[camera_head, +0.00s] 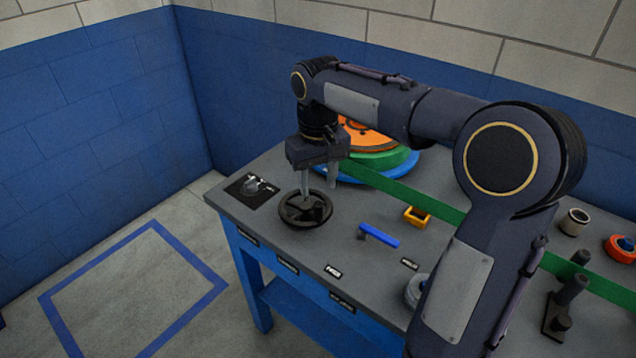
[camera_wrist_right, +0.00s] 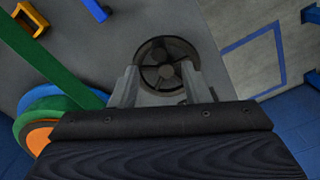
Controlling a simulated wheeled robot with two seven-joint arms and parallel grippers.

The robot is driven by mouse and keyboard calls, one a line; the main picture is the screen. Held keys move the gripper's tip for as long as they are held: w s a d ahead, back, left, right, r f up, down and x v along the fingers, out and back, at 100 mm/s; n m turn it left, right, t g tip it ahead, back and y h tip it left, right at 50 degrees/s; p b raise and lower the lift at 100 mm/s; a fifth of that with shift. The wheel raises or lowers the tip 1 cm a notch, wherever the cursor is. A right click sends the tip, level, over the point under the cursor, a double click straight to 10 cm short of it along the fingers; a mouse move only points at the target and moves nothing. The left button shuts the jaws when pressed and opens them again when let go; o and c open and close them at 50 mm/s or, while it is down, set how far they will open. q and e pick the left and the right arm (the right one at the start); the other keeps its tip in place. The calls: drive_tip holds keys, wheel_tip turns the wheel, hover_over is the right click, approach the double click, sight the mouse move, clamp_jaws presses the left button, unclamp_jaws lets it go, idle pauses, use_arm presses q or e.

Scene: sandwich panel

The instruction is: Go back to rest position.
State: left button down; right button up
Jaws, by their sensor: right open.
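My right gripper (camera_head: 318,188) is above the back left part of the workbench, its fingers pointing down. It is open, and I see nothing held between its fingers. A dark handwheel (camera_head: 306,209) with spokes lies on the grey bench top just below the fingers. In the right wrist view the handwheel (camera_wrist_right: 167,65) shows just beyond and between the two fingertips (camera_wrist_right: 163,85). I cannot tell whether a finger touches it. My right arm comes in from the lower right and spans the bench. My left gripper is not in view.
A black plate with a switch (camera_head: 253,187) is left of the handwheel. A stack of coloured discs (camera_head: 385,160) and a green strip (camera_head: 400,190) lie behind. A blue lever (camera_head: 379,236), yellow bracket (camera_head: 416,216) and dark valve (camera_head: 566,305) are on the bench. Floor at left is clear.

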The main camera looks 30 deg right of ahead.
drive_tip(key=shift+s, duration=0.1)
drive_tip(key=s+a+t+y+p, duration=0.2)
drive_tip(key=s+a, duration=0.1)
drive_tip(key=s, duration=0.7)
drive_tip(key=s+a+f+t+y+p, duration=0.1)
drive_tip(key=s+a+t+p, duration=0.1)
drive_tip(key=s, duration=0.9)
drive_tip(key=shift+a+f+t+y, duration=0.3)
drive_tip(key=shift+a+t+y, duration=0.1)
drive_tip(key=shift+a+t, duration=0.45)
drive_tip(key=shift+s, duration=0.1)
drive_tip(key=shift+c, duration=0.6)
drive_tip(key=shift+d+m, duration=0.1)
drive_tip(key=shift+m, duration=0.2)
